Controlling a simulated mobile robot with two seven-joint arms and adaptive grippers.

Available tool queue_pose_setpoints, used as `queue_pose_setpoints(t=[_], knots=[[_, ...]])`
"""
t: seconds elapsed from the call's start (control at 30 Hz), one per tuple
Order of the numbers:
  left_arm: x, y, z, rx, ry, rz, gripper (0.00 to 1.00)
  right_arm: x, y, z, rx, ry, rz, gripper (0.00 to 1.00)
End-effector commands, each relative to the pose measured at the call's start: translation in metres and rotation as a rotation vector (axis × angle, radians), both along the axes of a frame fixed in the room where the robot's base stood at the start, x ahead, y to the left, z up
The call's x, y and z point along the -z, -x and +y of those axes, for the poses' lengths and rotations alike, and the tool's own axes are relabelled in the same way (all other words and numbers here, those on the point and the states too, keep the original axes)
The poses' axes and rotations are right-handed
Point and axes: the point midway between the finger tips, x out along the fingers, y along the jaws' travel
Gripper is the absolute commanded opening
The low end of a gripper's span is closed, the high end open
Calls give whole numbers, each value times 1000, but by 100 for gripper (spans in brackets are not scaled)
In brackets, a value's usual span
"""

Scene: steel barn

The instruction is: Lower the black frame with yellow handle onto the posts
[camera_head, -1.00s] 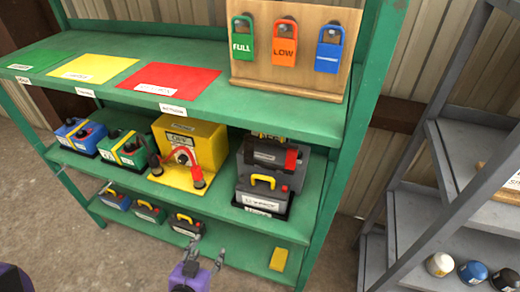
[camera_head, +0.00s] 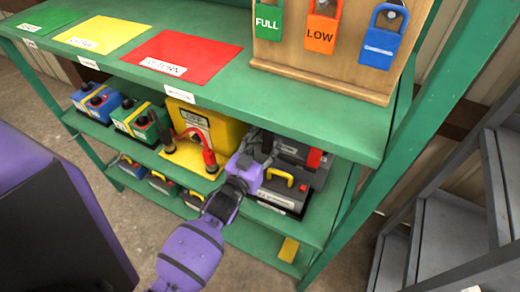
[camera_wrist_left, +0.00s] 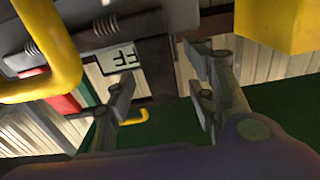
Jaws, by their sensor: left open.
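A dark battery-like unit with a yellow handle (camera_head: 283,175) stands on the middle shelf at the right; I cannot clearly separate the black frame from the dark parts around it. A yellow handle (camera_wrist_left: 45,60) shows large at the left in the left wrist view, beside a dark grey body with coil springs. My left gripper (camera_head: 262,142) is open, under the top shelf edge, between the yellow box and the dark unit. In the left wrist view its fingers (camera_wrist_left: 160,75) stand apart with nothing between them. I cannot make out the posts. My right gripper is not in view.
The yellow box (camera_head: 225,133) with red-tipped leads stands left of my left gripper. Blue (camera_head: 97,102) and green (camera_head: 140,122) batteries stand farther left. The green top shelf (camera_head: 260,80) overhangs, carrying coloured mats and a padlock board (camera_head: 330,55). Smaller batteries sit on the bottom shelf.

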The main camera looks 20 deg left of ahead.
Motion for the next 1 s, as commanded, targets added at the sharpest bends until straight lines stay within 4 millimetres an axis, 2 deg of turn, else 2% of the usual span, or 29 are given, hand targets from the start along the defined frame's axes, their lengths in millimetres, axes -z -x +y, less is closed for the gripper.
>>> queue_pose_setpoints(t=[0.03, 0.2, 0.57, 0.93, 0.97, 1.0], knots=[[-2, -9, -1, 0, 0, -3, 50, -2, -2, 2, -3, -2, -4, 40], [-1, -24, 0, -1, 0, 0, 50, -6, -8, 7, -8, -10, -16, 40], [1, -28, -1, -1, -1, 2, 49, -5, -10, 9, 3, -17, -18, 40], [1, -27, -1, -1, -1, 2, 0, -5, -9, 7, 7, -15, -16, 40], [1, -27, -1, -1, -1, 2, 24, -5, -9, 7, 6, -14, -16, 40], [1, -27, -1, -1, -1, 2, 20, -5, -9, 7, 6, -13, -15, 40]])
